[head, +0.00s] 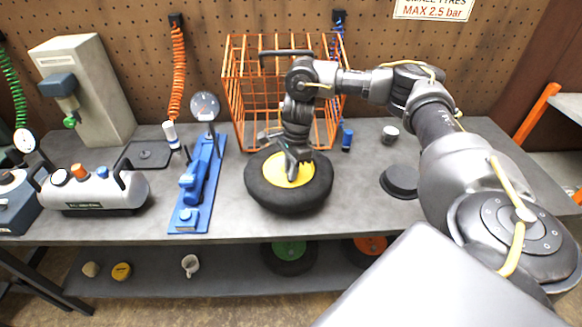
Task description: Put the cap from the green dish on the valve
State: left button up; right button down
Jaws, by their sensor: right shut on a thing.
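A wheel with a black tyre (262,196) and a yellow hub (272,168) lies flat on the bench. My right gripper (292,176) points down over the hub, its fingertips close to the hub's middle. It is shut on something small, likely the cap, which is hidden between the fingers. I cannot make out the valve; the gripper covers part of the hub. I see no green dish on the bench. My left gripper is out of view.
An orange wire cage (237,84) stands just behind the wheel. A blue tool with a gauge (192,188) and a silver tank (95,190) are to the left. A black round dish (399,182) and small grey cup (390,134) are to the right. Bare bench lies between tool and wheel.

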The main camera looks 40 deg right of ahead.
jog(key=shift+f+b, duration=0.3)
jog(key=shift+f, duration=0.1)
jog(key=c, duration=0.9)
grip_release()
jog(key=shift+r+p, duration=3.8)
jog(key=shift+p, duration=0.1)
